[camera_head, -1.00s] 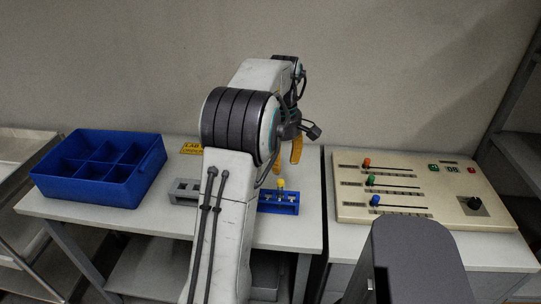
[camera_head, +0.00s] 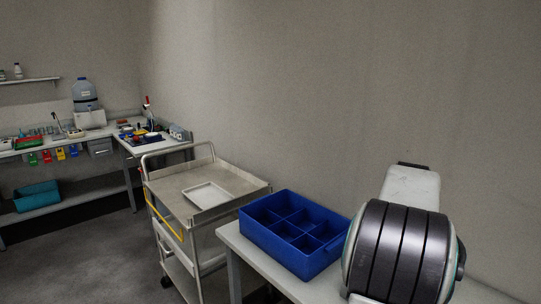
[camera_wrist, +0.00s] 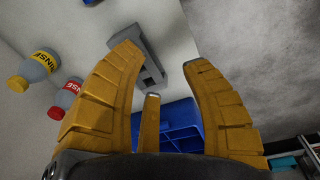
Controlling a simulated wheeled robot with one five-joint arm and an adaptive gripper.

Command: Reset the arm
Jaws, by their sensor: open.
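My arm's large dark-banded joint fills the lower right of the head view; the gripper itself is outside that view. In the wrist view my gripper (camera_wrist: 162,58) has its yellow fingers spread wide, with nothing between them. Beyond the fingers a grey slotted block (camera_wrist: 148,62) lies on the pale table (camera_wrist: 180,38). A blue compartment box (camera_wrist: 180,128) shows partly behind the fingers. In the head view the blue box (camera_head: 285,247) stands on the table left of my arm, and its compartments look empty.
A metal cart (camera_head: 190,215) carrying a white tray (camera_head: 210,195) stands left of the table. A cluttered bench (camera_head: 60,142) is at the far left, with open floor (camera_head: 90,255) before it. Two rinse bottles, one yellow-capped (camera_wrist: 35,69) and one red-capped (camera_wrist: 66,98), show in the wrist view.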

